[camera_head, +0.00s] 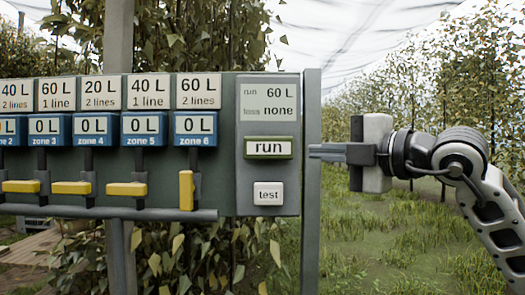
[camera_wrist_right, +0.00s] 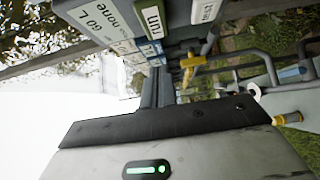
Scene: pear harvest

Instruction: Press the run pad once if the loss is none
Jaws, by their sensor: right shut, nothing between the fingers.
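The run pad (camera_head: 268,148) is a dark green key with a white "run" label on the grey-green control panel. Above it the display (camera_head: 268,101) reads "run 60 L" and "loss none". My right gripper (camera_head: 312,151) is shut and empty, its fingertips at the panel's right edge, level with the run pad and to its right. They appear apart from the pad; the depth gap is hard to tell. In the right wrist view the run pad (camera_wrist_right: 152,20) lies beyond the shut fingers (camera_wrist_right: 158,70). My left gripper is not in view.
A white test pad (camera_head: 268,194) sits just below the run pad. To the left are zone labels and yellow valve handles, several horizontal, with the zone 6 handle (camera_head: 186,190) upright. A grey post (camera_head: 311,230) stands at the panel's right edge. Open grass lies to the right.

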